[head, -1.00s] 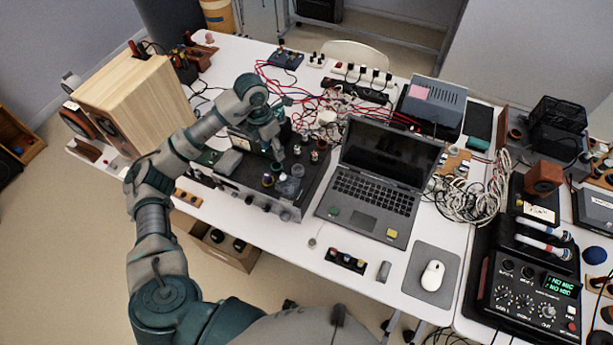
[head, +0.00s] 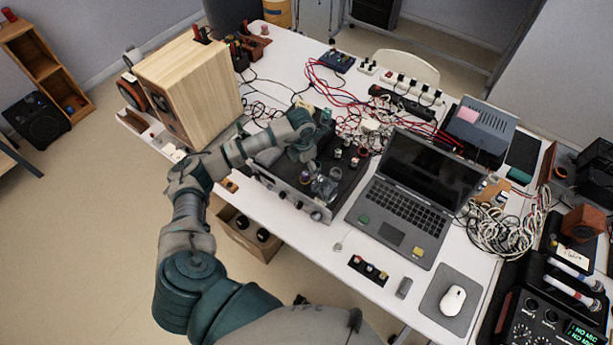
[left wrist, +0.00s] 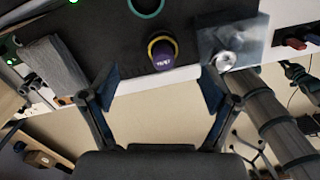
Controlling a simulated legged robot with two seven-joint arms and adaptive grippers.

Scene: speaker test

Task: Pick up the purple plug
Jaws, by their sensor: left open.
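The purple plug (left wrist: 162,52) stands on a dark surface in the left wrist view. It has a yellow ring and white lettering on its end. In the head view it is a small purple spot (head: 306,176) on top of the black device (head: 340,199). My left gripper (left wrist: 160,88) is open and empty. Its two fingers are spread to either side, and the plug shows between and beyond the fingertips, apart from both. In the head view the left hand (head: 303,150) is just above the plug in the picture; its fingers are hard to make out. My right gripper is not in view.
A clear block with a metal knob (left wrist: 228,50) stands close to the right of the plug. A laptop (head: 412,190) is right of the device. A wooden speaker (head: 190,85) stands left. Red cables (head: 340,88) and other plugs lie behind.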

